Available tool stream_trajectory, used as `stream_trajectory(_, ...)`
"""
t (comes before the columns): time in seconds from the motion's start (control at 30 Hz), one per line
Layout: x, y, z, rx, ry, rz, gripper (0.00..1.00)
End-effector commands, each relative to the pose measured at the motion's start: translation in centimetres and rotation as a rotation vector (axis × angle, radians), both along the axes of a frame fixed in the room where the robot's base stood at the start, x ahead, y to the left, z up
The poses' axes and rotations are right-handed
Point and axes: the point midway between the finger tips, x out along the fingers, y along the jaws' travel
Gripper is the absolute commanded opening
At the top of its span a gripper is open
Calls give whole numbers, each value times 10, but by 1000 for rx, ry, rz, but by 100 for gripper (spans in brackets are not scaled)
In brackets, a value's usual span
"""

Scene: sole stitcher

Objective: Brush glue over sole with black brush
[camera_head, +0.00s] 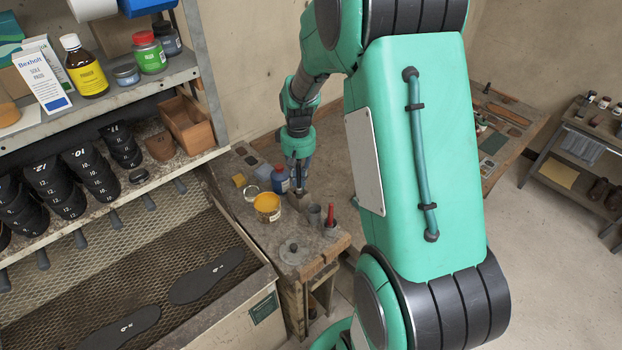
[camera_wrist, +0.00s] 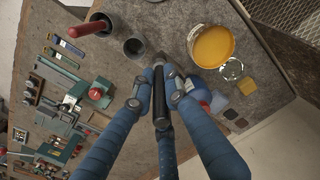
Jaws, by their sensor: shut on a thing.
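My gripper (camera_head: 299,184) is over the wooden bench, behind the yellow glue tin. In the wrist view its blue fingers (camera_wrist: 160,84) are shut on the black brush (camera_wrist: 161,106), whose dark handle runs between them; the tip is hard to make out. The open tin of yellow glue (camera_head: 267,205) stands on the bench; in the wrist view it is up and right of the fingers (camera_wrist: 212,44). Two flat black soles lie on the mesh-floored tray: one near the bench (camera_head: 207,277), one at the lower left (camera_head: 122,329).
A dark cup with a red handle (camera_head: 330,216) and a small grey cup (camera_head: 314,213) stand near the bench's front edge. A blue bottle (camera_head: 280,179) is close beside my gripper. A shelf of bottles and black moulds (camera_head: 78,205) rises at left. A round lid (camera_head: 291,251) lies in front.

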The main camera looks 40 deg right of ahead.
Motion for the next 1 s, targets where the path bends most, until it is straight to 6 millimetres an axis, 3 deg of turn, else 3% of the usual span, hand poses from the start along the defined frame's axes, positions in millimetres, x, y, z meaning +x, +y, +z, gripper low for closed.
stream_trajectory(0.2,46,38,5,-2,-1,5,0)
stream_trajectory(0.4,76,68,5,-4,-1,4,0)
stream_trajectory(0.6,88,82,3,-4,-2,1,0)
stream_trajectory(1.0,88,82,2,-4,-2,0,0)
